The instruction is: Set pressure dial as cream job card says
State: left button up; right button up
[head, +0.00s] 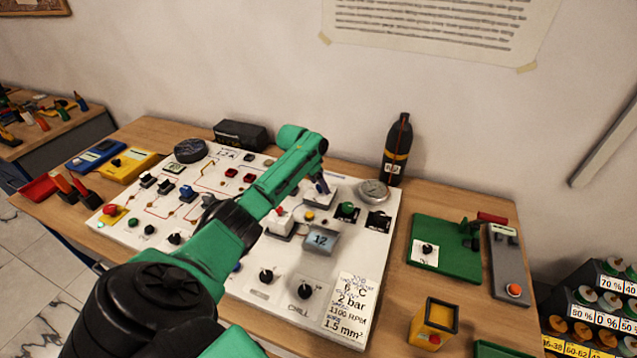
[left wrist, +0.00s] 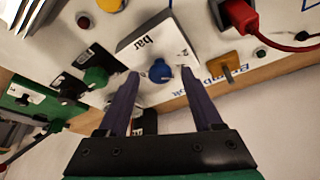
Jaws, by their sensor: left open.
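The cream job card (head: 350,305) lies at the panel's front right corner; it reads 6 °C, 2 bar, 1100 RPM and 1.5 mm², with smaller print unclear. The pressure dial is a blue knob (left wrist: 160,71) on a white block marked "bar" in the left wrist view. My arm and gripper mostly hide it in the head view. My left gripper (head: 320,186) is at the panel's back edge. In the left wrist view its open purple fingers (left wrist: 160,74) lie on either side of the blue knob. I cannot tell whether they touch it. The knob's setting is unreadable.
A round gauge (head: 373,190) and a dark bottle (head: 397,150) stand right of the gripper. A green board (head: 447,262) lies further right. A red plug with cable (left wrist: 240,14) is near the fingers.

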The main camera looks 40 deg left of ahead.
pick_arm(q)
jog(key=shift+a, duration=0.1)
jog(key=shift+c, duration=0.7)
jog(key=shift+s, duration=0.1)
grip_shut()
jog(key=shift+r+n+p, duration=0.25)
jog(key=shift+n+p, duration=0.35)
jog(key=shift+p, duration=0.4)
jog(key=shift+d+n+y+p, duration=0.2)
jog(key=shift+n+y+p, duration=0.3)
jog(key=shift+n+p, duration=0.15)
jog(key=shift+n+y+p, duration=0.4)
jog(key=shift+n+p, duration=0.4)
jog(key=shift+n, duration=0.15)
jog(key=shift+f+n+p, duration=0.1)
jog(key=shift+n+p, duration=0.2)
jog(key=shift+n, duration=0.3)
jog(key=shift+y, duration=0.3)
jog(key=shift+o, duration=0.7)
grip_release()
jog(key=shift+f, duration=0.1)
